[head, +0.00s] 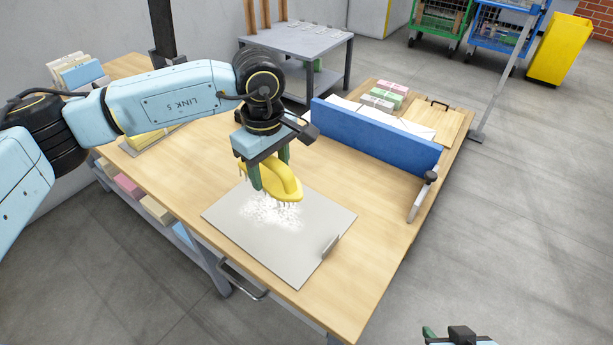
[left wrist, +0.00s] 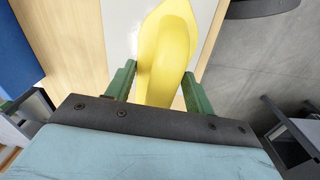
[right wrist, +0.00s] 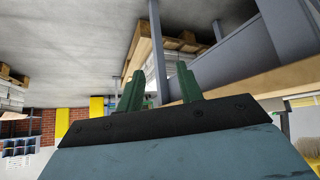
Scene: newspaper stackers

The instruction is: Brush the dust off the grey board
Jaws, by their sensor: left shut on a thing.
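The grey board (head: 310,262) lies flat on the wooden table, with a small upright grey piece at its right edge. White dust (head: 272,212) lies in a patch on the board's upper middle. A yellow brush (head: 287,180) with pale bristles is over the dust; whether the bristles touch the board is hard to tell. My left gripper (head: 270,178) is shut on its handle, which also shows between the fingers in the left wrist view (left wrist: 165,52). My right gripper (right wrist: 158,85) is empty with its fingers apart, and its tip shows at the bottom of the head view (head: 445,334).
A blue upright panel (head: 372,138) stands on the table behind the board. Wrapped bundles (head: 385,95) and a wooden board with a handle (head: 433,125) lie behind it. A metal handle (head: 242,283) sticks out at the table's front edge. The table right of the board is clear.

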